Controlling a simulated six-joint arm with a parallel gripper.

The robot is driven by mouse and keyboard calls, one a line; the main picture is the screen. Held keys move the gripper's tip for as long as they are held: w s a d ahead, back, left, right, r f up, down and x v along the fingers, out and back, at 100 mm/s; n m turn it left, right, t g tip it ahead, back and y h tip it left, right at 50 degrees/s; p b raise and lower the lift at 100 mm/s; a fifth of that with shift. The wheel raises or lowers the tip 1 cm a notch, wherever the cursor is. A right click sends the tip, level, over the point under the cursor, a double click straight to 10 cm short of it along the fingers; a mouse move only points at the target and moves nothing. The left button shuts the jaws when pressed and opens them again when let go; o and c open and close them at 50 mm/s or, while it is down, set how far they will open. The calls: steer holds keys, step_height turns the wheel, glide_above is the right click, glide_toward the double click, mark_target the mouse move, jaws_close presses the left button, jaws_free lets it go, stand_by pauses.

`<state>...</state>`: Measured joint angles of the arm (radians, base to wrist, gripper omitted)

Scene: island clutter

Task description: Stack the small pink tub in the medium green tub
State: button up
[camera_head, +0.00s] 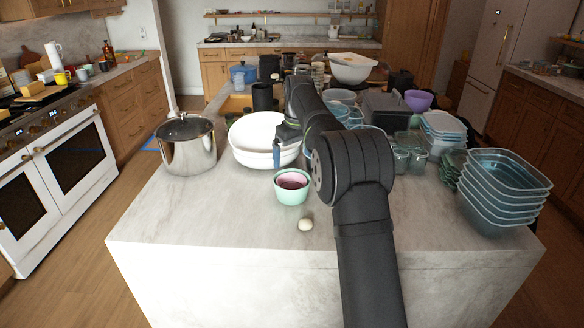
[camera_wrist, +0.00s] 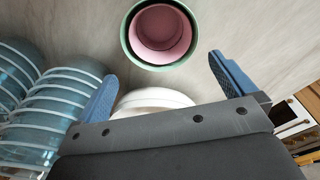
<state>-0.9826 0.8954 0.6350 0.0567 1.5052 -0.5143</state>
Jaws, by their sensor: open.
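The small pink tub (camera_head: 291,181) sits inside the medium green tub (camera_head: 291,194) on the marble island, near its front middle. In the wrist view the pink tub (camera_wrist: 160,32) is nested within the rim of the green tub (camera_wrist: 133,46), a little off centre. My gripper (camera_wrist: 160,78) is open, with its two blue fingers apart and nothing between them. In the head view my gripper (camera_head: 277,155) hangs just above and behind the tubs, in front of the white bowls. It is not touching the tubs.
White bowls (camera_head: 252,134) stand behind the tubs, and a steel pot (camera_head: 188,147) stands to the left. A small pale round object (camera_head: 305,224) lies in front. Stacked glass containers (camera_head: 497,190) fill the right side. The front left of the island is clear.

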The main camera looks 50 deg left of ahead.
step_height(320, 180, up, 6)
steer(key=shift+d+r, duration=0.15)
steer(key=shift+d, duration=0.25)
steer(key=f, duration=0.4)
steer(key=a+f, duration=0.1)
steer(key=f, duration=0.8)
steer(key=shift+a, duration=0.25)
steer(key=shift+r, duration=0.15)
